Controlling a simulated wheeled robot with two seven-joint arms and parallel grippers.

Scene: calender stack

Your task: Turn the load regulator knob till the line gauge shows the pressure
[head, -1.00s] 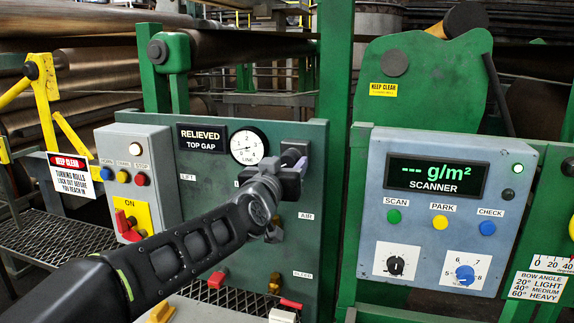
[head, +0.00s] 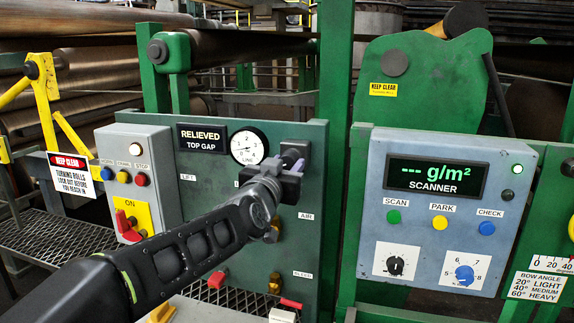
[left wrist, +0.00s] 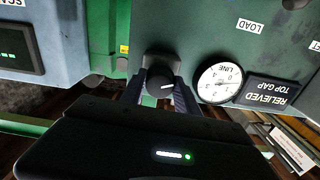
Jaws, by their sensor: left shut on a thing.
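My left gripper (left wrist: 159,90) is shut on the knob, one finger on each side in the left wrist view. In the head view my left gripper (head: 290,170) hides most of the knob and its label. The white line gauge (head: 249,146) is left of the gripper; it also shows upside down in the left wrist view (left wrist: 220,83). Its exact reading is too small to tell. My right gripper is not in view.
A RELIEVED TOP GAP sign (head: 203,137) is beside the gauge. A grey switch box (head: 128,150) stands at left. The blue-grey scanner box (head: 440,255) with buttons and two knobs stands at right. More valve handles sit below my left arm.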

